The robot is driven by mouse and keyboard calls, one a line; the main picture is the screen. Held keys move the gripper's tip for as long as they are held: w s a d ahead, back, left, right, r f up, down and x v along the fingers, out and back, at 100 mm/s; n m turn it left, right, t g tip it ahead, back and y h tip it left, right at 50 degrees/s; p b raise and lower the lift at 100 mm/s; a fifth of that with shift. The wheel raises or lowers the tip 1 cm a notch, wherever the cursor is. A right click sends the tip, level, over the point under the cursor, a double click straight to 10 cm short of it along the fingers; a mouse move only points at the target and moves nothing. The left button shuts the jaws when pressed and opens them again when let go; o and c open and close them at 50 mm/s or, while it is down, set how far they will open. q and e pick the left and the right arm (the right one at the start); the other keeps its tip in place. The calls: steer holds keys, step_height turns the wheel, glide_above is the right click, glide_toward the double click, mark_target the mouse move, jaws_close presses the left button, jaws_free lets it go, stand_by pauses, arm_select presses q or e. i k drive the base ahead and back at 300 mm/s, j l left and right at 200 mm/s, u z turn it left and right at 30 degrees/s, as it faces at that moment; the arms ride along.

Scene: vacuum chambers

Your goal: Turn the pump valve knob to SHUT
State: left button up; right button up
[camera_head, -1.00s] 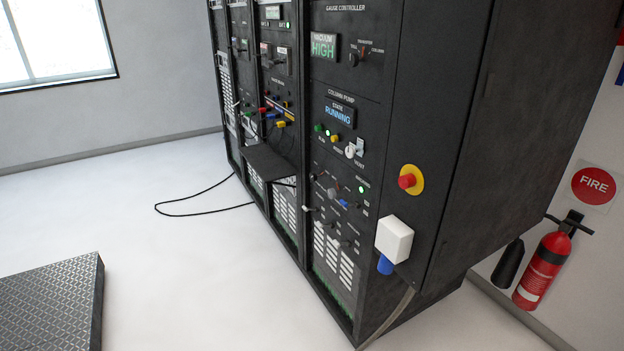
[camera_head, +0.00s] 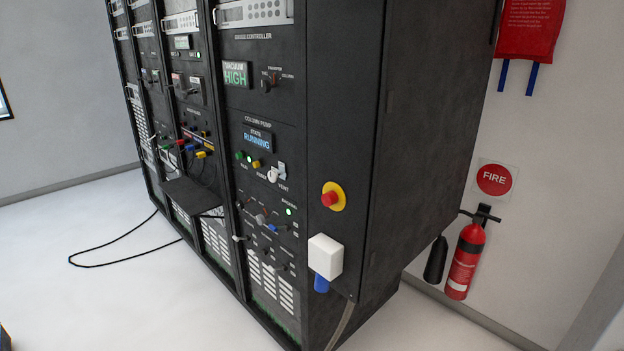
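A tall black equipment rack (camera_head: 345,120) stands in the middle of the head view. Its column pump panel has a lit display (camera_head: 257,142) reading "RUNNING", with green and yellow buttons below it. A white knob or key switch (camera_head: 273,175) sits beside the word "VENT". Several small knobs and levers (camera_head: 262,218) lie lower on the panel, near a green light (camera_head: 289,212). Their labels are too small to read, so I cannot tell which is the pump valve knob or how it is set. Neither of my grippers is in view.
A red emergency button (camera_head: 332,197) on yellow and a white box (camera_head: 325,257) stick out from the rack's right side. A shelf (camera_head: 194,195) juts from the rack. A black cable (camera_head: 115,255) lies on the floor. A fire extinguisher (camera_head: 465,260) is at the right wall.

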mark_target(240, 205)
steer(key=i+j, duration=0.45)
steer(key=j, duration=0.15)
steer(key=i+j, duration=0.4)
steer(key=j, duration=0.25)
steer(key=i+j, duration=0.45)
steer(key=j, duration=0.15)
steer(key=i+j+u, duration=0.1)
steer(key=i+j, duration=0.3)
steer(key=j, duration=0.2)
steer(key=i+j, duration=0.45)
steer(key=j, duration=0.15)
